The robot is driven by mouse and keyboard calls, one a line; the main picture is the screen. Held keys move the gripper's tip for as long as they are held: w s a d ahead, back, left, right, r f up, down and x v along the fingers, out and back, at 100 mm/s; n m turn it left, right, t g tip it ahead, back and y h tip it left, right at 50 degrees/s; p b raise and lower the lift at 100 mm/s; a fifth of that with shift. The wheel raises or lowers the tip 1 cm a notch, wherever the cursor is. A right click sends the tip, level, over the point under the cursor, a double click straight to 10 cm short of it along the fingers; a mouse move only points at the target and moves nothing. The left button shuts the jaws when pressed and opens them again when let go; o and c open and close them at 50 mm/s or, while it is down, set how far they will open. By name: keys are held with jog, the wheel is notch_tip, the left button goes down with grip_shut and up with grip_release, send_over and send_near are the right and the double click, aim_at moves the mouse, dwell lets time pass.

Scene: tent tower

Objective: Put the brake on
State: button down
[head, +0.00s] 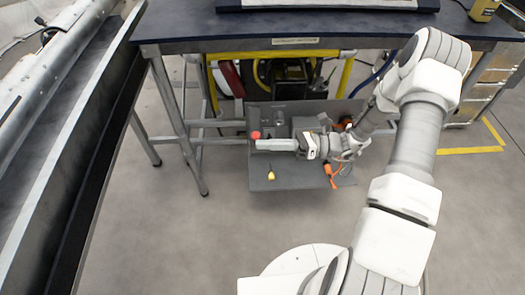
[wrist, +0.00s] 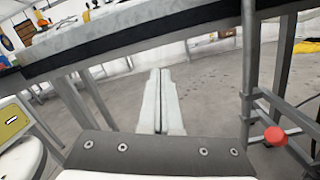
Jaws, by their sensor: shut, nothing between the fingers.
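A round red knob (head: 255,135) shows in the head view, just above the tips of my gripper (head: 258,144) in the picture. In the wrist view the red knob (wrist: 275,136) sits on a grey metal frame (wrist: 249,90), to the right of my gripper (wrist: 160,72) and clear of it. My gripper is shut and empty, its two long pale fingers side by side. It reaches leftward over a dark grey panel (head: 290,177) in the head view. I cannot tell whether the knob belongs to the brake.
A dark-topped table (head: 330,35) with metal legs stands behind, with yellow bars below it. A yellow-orange item (head: 271,175) and an orange item (head: 331,170) lie on the panel. A long rail-like structure (head: 75,150) runs along the left. Floor in front is open.

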jog(key=w+d+f+m+t+b, duration=0.1)
jog(key=d+f+m+t+b, duration=0.1)
jog(key=f+m+t, duration=0.45)
jog(key=w+d+f+m+t+b, duration=0.1)
jog(key=w+f+m+t+b, duration=0.1)
jog(key=f+m+t, duration=0.4)
jog(key=m+t+h+b, duration=0.2)
jog(key=m+t+h, duration=0.6)
jog(key=m, duration=0.2)
send_near(256, 138)
jog(key=v, duration=0.7)
jog(key=shift+d+f, duration=0.35)
jog(key=shift+d, duration=0.2)
jog(key=shift+g, duration=0.25)
jog(key=b+x, duration=0.3)
jog(key=x, duration=1.1)
jog(key=shift+r, duration=0.1)
